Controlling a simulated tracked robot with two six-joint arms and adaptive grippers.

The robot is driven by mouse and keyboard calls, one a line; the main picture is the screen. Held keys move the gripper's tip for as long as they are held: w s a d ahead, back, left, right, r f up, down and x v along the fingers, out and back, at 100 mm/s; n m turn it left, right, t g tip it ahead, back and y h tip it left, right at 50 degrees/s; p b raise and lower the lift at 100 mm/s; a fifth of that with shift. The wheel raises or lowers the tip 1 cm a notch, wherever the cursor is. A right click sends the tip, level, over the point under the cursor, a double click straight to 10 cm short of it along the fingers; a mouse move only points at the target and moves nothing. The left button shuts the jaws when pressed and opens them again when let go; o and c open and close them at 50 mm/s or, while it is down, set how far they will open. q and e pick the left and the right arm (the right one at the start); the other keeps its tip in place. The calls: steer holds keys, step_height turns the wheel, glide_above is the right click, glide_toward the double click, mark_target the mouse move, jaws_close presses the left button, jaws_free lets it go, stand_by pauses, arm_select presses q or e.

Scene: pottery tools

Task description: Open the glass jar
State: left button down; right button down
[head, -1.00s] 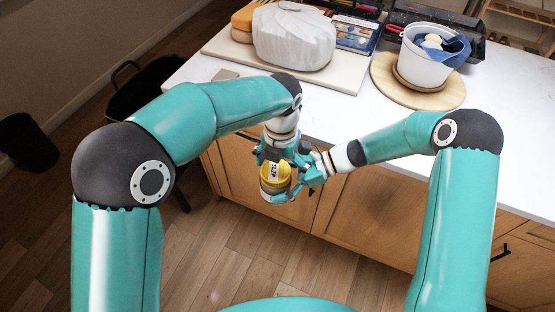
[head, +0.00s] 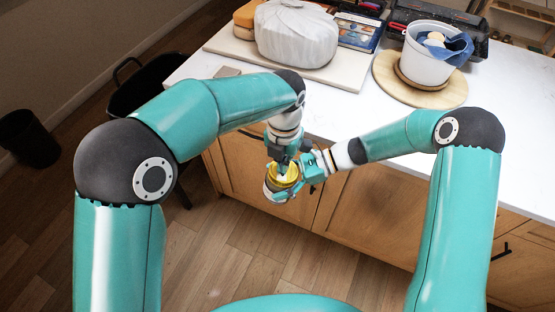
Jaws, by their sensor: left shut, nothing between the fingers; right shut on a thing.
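The glass jar (head: 276,192) hangs in the air in front of the cabinet, with a yellow-gold top (head: 285,170). My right gripper (head: 296,184) comes in from the right and is shut on the jar. My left gripper (head: 283,164) points down from above, right over the jar's top, shut and with nothing between its fingers. Its fingertips overlap the top in this view; I cannot tell whether they touch it. Part of the jar is hidden by the grippers, and I cannot tell whether the top is a lid still seated.
A white counter (head: 345,105) stands behind the jar, over wooden cabinets (head: 365,215). It bears a wrapped clay block (head: 296,35) on a board and a white bucket (head: 428,55) on a round wooden board (head: 445,98). A black bin (head: 140,95) stands left. The floor below is clear.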

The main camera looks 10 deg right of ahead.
arm_select(q)
steer(key=shift+s+a+f, duration=0.1)
steer(key=shift+s+f, duration=0.05)
steer(key=shift+f, duration=0.1)
steer(key=n, duration=0.4)
steer(key=shift+s, duration=0.2)
steer(key=c, duration=1.9)
jaws_free()
steer(key=o, duration=0.6)
steer(key=shift+r, duration=0.1)
